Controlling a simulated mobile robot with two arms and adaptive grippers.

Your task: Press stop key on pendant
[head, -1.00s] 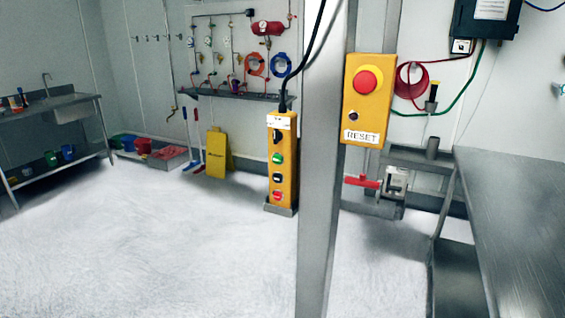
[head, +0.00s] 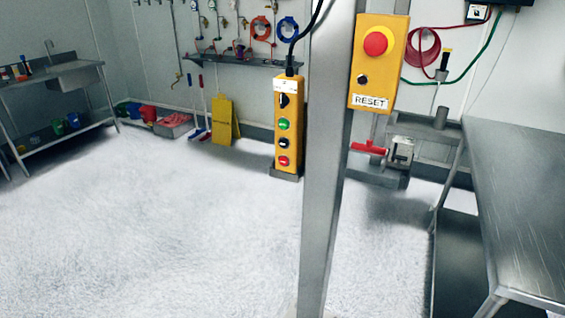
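The yellow pendant (head: 288,136) hangs upright from a black cable at the left side of a grey metal post. Its front carries a black rotary switch (head: 284,100) at the top, a green key (head: 284,124), a black key (head: 283,143) and a red key (head: 283,161) at the bottom. The lettering on the keys is too small to read, so which one is the stop key cannot be read. Neither of my grippers shows in the head view.
The grey post (head: 328,160) stands beside the pendant. A yellow RESET box (head: 390,84) with a red mushroom button (head: 376,43) is at its right. A steel table (head: 525,190) stands at right, a sink bench (head: 75,78) at far left. The white floor (head: 150,230) is open.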

